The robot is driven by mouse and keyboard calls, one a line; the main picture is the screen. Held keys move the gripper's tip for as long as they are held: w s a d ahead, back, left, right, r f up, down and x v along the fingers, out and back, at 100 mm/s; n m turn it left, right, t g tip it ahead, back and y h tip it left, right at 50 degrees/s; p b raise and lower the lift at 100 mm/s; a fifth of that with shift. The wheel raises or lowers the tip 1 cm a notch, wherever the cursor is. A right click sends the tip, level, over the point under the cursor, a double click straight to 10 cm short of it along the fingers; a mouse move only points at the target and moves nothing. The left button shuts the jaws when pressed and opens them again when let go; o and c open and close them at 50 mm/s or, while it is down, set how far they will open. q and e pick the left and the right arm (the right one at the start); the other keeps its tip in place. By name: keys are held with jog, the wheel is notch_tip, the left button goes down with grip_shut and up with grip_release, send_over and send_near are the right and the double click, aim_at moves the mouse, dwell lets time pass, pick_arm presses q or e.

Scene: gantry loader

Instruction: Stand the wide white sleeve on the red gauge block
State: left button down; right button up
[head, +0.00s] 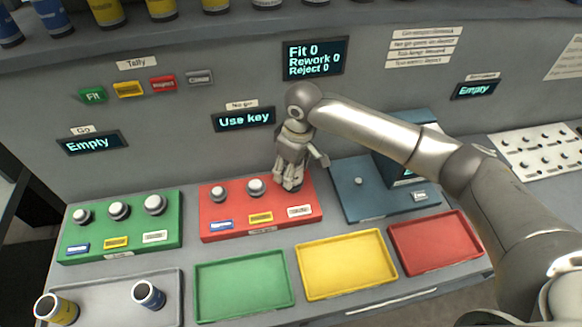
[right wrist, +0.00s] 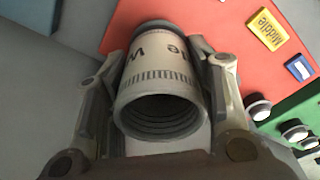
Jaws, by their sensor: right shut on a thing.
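The wide white sleeve (right wrist: 160,85) is a hollow cylinder with a pale printed band and grey ends. In the right wrist view its open near end faces the camera, and its far end is toward the red gauge block (right wrist: 125,17). My right gripper (head: 288,185) is shut on it, one finger on each side, over the right end of the red gauge block (head: 235,223). Two knobbed posts (head: 255,187) show on the block, left of the gripper. The gripper hides most of the sleeve in the head view; I cannot tell whether it touches the block. My left gripper is out of view.
A green gauge block (head: 120,240) with three posts stands left. A blue-grey fixture (head: 380,200) stands close right. Green (head: 243,285), yellow (head: 345,264) and red (head: 436,243) trays lie in front. A grey tray (head: 110,300) holds a yellow and a blue sleeve.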

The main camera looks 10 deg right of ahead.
jog(key=shift+f, duration=0.1)
jog(key=o, duration=1.4)
jog(key=r, duration=0.8)
jog(key=s+d+r, duration=0.1)
jog(key=r, duration=0.3)
